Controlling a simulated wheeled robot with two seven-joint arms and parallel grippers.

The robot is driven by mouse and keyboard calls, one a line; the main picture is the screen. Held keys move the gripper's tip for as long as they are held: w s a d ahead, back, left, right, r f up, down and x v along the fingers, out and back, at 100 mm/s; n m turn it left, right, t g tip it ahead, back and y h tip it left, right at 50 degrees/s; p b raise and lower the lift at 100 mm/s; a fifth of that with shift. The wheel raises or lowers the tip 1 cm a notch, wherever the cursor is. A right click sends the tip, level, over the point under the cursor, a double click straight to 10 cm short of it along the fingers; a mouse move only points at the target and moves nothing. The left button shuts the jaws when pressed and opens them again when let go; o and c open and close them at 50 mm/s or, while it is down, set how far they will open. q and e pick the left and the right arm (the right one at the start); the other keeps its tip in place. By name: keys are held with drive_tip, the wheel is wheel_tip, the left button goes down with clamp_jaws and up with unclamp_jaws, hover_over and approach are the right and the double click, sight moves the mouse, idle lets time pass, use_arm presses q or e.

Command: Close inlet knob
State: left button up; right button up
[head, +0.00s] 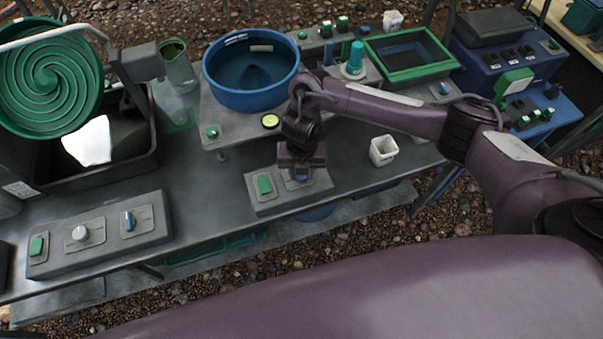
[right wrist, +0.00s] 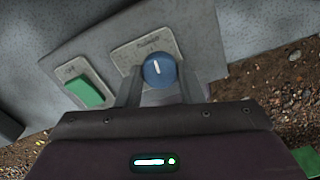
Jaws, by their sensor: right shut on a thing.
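A round blue knob (right wrist: 160,70) with a white pointer line sits on a grey plate of a small control box (head: 262,205). In the right wrist view the pointer is close to upright in the picture, tilted slightly left. The plate's lettering is too small to read. My right gripper (head: 301,172) points down over the box and is shut on the blue knob, with one finger on each side of it. In the head view the gripper hides most of the knob. A green rocker switch (head: 264,185) is beside it on the same box. My left gripper is not in view.
A blue tub (head: 250,100) stands behind the gripper, with a small round yellow-green gauge (head: 270,121) in front of it. A white cup (head: 383,150) stands to the right. Another control box (head: 100,237) with knobs is at the left.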

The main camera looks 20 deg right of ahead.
drive_tip(key=shift+w+n+b, duration=0.1)
drive_tip(key=shift+n+b, duration=0.25)
drive_tip(key=shift+n, duration=0.35)
drive_tip(key=shift+r, duration=0.1)
drive_tip(key=o, duration=1)
wheel_tip(320, 180, up, 7)
drive_tip(key=shift+f+p, duration=0.2)
drive_tip(key=shift+p, duration=0.8)
drive_tip(key=shift+r, duration=0.55)
